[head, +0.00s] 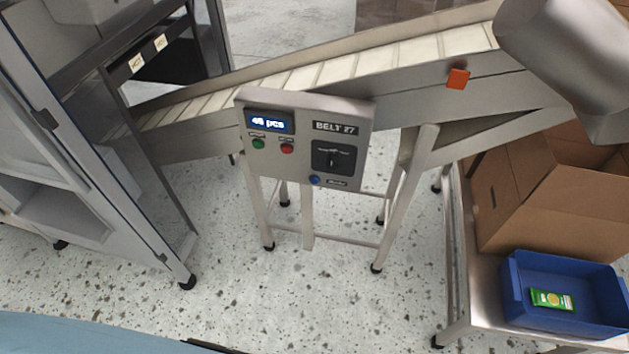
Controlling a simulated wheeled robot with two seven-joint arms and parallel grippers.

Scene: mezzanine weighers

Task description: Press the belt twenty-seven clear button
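The belt 27 control box (302,140) is a grey panel on a stand in front of the inclined conveyor, its face tilted in the picture. It reads "BELT 27" at upper right. Its blue display (269,122) seems to read "40 pcs". Below the display are a green button (258,143) and a red button (287,148). A black rotary switch (333,158) sits at the right. A small blue button (315,180) is at the lower edge beside a dark label (337,183). The small labels are too blurred to read. Neither gripper is in view.
The conveyor (330,72) rises to the right behind the box. A framed glass-panelled cabinet (110,170) stands left. At right, a metal table (470,312) holds a cardboard box (530,205) and a blue tray (515,300) with a green packet (552,299). Speckled floor before the box is clear.

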